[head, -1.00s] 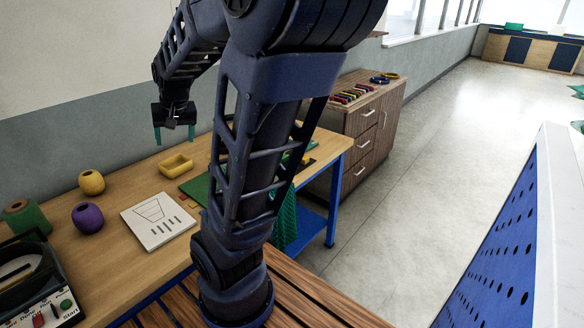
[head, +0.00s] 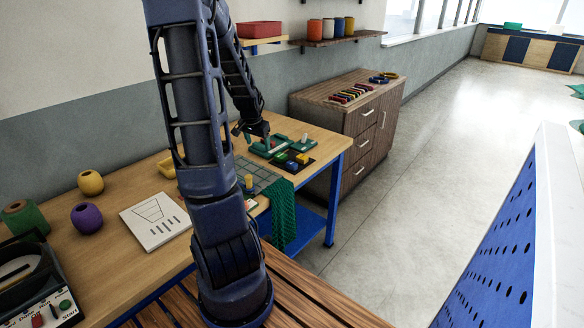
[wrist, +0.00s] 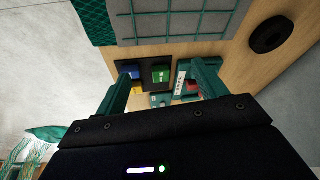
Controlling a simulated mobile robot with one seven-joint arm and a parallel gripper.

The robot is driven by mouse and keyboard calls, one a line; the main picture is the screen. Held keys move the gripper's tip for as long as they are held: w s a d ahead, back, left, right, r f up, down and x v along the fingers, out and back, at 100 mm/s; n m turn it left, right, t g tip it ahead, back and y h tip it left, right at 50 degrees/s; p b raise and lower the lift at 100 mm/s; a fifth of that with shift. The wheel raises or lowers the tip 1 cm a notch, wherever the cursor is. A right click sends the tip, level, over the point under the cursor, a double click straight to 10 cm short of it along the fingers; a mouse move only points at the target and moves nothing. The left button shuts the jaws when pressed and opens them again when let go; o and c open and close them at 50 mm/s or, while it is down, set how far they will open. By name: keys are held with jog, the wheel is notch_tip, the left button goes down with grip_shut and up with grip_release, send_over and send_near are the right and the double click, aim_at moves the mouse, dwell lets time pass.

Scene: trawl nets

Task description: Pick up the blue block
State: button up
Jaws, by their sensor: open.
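The blue block (wrist: 133,71) lies on a black tray (wrist: 121,83) beside a green block (wrist: 161,73) in the wrist view. In the head view, the blue block (head: 291,165) is small among the other blocks on the black tray (head: 308,167). My gripper (head: 257,140) is above the table, left of the tray in the head view. In the wrist view, my gripper (wrist: 163,82) is open, with nothing held between its teal fingers.
A teal fixture (wrist: 209,72) stands beside the tray. A gridded mat (head: 262,178) and a hanging green net (head: 283,215) are at the table's near edge. A yellow block lies near the blue one. A wooden cabinet (head: 340,113) stands beyond the table.

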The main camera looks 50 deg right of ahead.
aim_at(292, 163)
jog(key=shift+s+d+f+m+g+h, duration=0.25)
jog(key=shift+s+d+f+m, duration=0.2)
jog(key=shift+s+d+f, duration=0.95)
jog(key=shift+s+d+f+m+g+h, duration=0.15)
jog(key=shift+s+d+f+m+g, duration=0.3)
jog(key=shift+d+f, duration=1.65)
jog(key=shift+s+d+f+m+g+h, duration=0.15)
jog(key=shift+s+d+f+m, duration=0.25)
jog(key=shift+s+d+f, duration=1.25)
jog(key=shift+w+d+f, duration=0.25)
jog(key=shift+d+f, duration=0.55)
jog(key=shift+f, duration=0.15)
jog(key=shift+w+d+f, duration=0.25)
jog(key=shift+d+f, duration=0.55)
jog(key=shift+f, duration=0.15)
jog(key=c, duration=1.1)
jog(key=shift+o, duration=0.2)
jog(key=shift+r, duration=0.1)
